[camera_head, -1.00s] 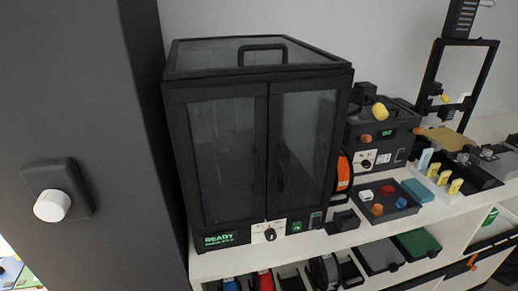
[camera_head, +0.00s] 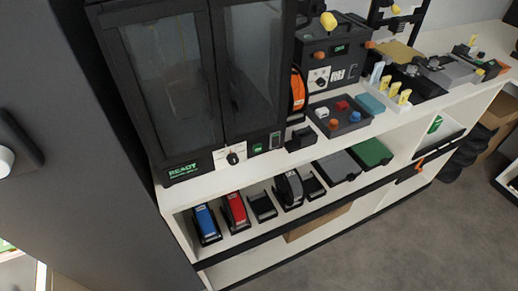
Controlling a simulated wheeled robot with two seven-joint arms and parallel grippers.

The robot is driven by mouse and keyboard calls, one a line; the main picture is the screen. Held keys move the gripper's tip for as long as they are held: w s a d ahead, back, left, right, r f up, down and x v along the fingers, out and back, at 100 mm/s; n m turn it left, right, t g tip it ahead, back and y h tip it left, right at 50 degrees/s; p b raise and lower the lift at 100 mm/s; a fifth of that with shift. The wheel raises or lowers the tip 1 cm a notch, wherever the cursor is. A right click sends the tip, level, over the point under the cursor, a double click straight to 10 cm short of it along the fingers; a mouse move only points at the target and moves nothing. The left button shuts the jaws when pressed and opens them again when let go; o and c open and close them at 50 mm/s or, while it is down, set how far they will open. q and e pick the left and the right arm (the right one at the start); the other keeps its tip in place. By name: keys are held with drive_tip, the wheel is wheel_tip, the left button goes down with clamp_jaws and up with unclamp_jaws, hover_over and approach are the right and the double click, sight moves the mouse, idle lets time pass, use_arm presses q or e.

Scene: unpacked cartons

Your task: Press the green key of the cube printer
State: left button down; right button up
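A large black machine with two glass doors (camera_head: 190,80), which appears to be the cube printer, stands on the white bench at the left. Its front strip has a lit READY display (camera_head: 183,171), a black rotary knob (camera_head: 232,158) on a white plate, and a small green key (camera_head: 257,149) to the right of the knob. A grey switch-like part (camera_head: 275,140) is right of the green key. The doors look shut. Nothing covers the key. Neither of my grippers is in view.
A dark wall or panel (camera_head: 70,170) fills the left side. Right of the printer are an orange spool (camera_head: 297,90), a tray (camera_head: 353,127) with small coloured pieces and a smaller black machine (camera_head: 312,50). Cartridges (camera_head: 235,212) sit on the shelf below. Grey floor (camera_head: 400,240) is clear at front.

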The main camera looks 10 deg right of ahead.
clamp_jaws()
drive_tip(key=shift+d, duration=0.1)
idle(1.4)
